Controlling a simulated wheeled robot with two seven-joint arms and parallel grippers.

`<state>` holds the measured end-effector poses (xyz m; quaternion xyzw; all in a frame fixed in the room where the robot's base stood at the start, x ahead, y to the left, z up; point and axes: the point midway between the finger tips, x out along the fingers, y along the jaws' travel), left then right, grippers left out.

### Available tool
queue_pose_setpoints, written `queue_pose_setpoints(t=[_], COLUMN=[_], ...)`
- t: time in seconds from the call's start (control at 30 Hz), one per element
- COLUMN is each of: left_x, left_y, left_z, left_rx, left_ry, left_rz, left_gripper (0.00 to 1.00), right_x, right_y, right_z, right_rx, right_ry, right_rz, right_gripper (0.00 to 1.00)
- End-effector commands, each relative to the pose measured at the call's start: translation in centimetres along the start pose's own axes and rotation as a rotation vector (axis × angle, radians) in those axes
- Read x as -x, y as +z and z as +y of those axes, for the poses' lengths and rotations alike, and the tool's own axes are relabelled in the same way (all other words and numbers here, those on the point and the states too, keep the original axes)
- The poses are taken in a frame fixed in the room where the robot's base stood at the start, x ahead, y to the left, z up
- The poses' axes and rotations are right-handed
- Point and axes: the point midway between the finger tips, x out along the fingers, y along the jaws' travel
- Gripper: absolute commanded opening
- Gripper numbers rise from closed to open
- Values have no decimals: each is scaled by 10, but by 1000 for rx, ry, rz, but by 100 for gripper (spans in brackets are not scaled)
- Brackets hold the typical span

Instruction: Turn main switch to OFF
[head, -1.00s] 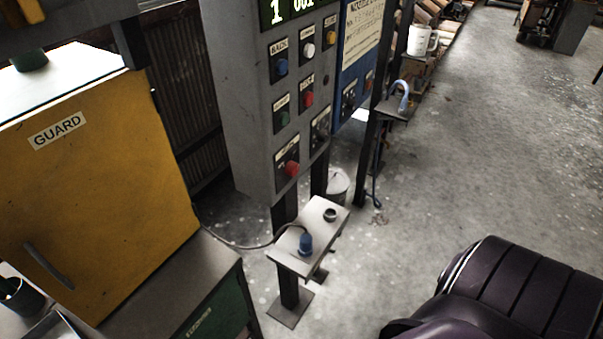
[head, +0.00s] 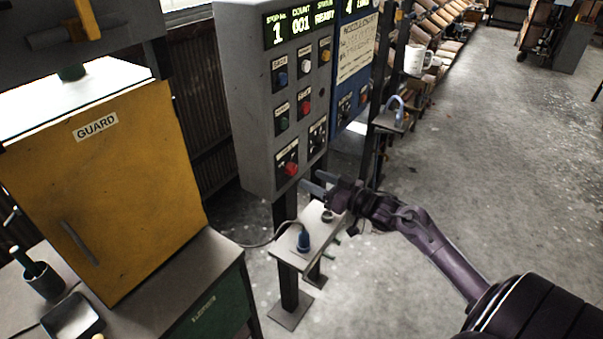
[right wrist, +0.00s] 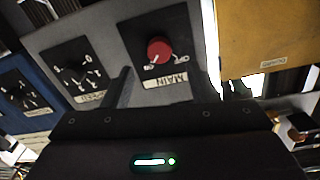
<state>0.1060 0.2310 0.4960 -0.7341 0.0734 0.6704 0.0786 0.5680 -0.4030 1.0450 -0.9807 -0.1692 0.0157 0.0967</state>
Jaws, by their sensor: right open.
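The main switch (head: 290,168) is a red knob on a black plate at the bottom of the grey control panel (head: 245,110). In the right wrist view the red knob (right wrist: 160,50) shows at the upper middle, with a plate reading MAIN beside it. My right gripper (head: 316,183) is open and empty, just below and to the right of the knob, apart from it. In the right wrist view one finger reaches up beside the switch plate. Which position the knob points to is too small to tell. My left gripper is not in view.
A small stand (head: 287,257) with a blue plug (head: 304,240) and cable is below the panel. A yellow guard door (head: 110,190) is to the left.

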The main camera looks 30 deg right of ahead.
Motion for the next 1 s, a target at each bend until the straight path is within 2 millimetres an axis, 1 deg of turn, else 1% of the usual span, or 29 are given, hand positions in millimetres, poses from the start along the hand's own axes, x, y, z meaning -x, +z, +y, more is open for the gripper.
queue_pose_setpoints(t=[0.03,0.2,0.33,0.5,0.77,1.0], left_x=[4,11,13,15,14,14], left_y=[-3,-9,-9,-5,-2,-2], left_z=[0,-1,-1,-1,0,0], left_rx=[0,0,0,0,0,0], left_ry=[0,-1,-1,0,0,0], left_rz=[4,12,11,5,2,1], left_gripper=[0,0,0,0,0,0], right_x=[-9,-35,-49,-58,-58,-58], right_y=[-4,-4,-2,0,1,1], right_z=[0,0,0,0,0,0], right_rx=[1,1,-1,0,1,1], right_ry=[0,1,2,2,2,2], right_rz=[3,3,2,-1,-1,-1], right_gripper=[53,53,53,53,53,22])
